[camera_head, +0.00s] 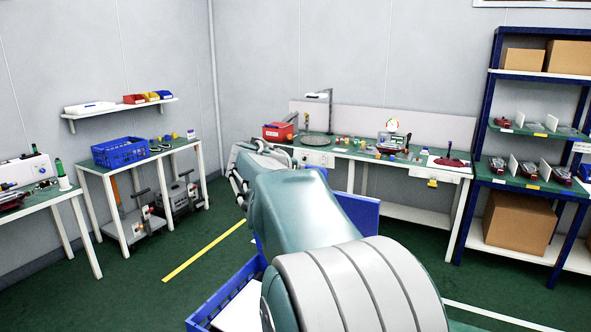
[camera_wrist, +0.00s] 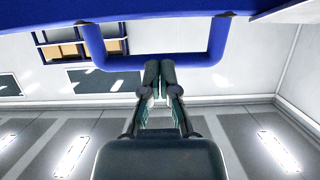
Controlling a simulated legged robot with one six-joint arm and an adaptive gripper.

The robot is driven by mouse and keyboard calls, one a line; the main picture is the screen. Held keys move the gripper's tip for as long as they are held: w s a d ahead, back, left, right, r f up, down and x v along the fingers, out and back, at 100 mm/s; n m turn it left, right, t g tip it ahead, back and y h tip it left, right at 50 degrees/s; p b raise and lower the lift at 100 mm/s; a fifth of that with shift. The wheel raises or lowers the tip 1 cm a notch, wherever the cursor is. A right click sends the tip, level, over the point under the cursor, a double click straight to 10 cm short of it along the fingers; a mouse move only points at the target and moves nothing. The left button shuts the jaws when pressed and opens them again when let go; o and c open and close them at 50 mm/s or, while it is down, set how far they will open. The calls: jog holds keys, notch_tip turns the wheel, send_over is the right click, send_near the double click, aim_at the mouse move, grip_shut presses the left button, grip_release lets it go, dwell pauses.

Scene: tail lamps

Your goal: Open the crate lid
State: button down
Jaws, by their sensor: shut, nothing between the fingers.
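The blue crate (camera_head: 222,298) stands low in front of me in the head view, mostly hidden behind my arm. A blue panel (camera_head: 357,212), which looks like its lid, shows tilted up to the right of my arm. In the wrist view, a blue U-shaped handle (camera_wrist: 204,61) hangs from a blue panel (camera_wrist: 180,12) along the top edge. My gripper (camera_wrist: 159,66) is shut and empty, its fingertips at the middle of the handle bar. I cannot tell whether they touch it.
A workbench (camera_head: 410,166) with a lamp and small parts stands at the back wall. A blue shelf rack (camera_head: 481,150) with boxes is at the right. Side tables and a blue basket (camera_head: 120,152) are at the left. Green floor (camera_head: 150,280) is clear at the lower left.

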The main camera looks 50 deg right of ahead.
jog(key=w+d, duration=0.2)
jog(key=d, duration=0.6)
jog(key=shift+w+d+r, duration=0.25)
jog(key=shift+d+r, duration=0.15)
jog(key=shift+r, duration=0.05)
jog(key=shift+a+r, duration=0.1)
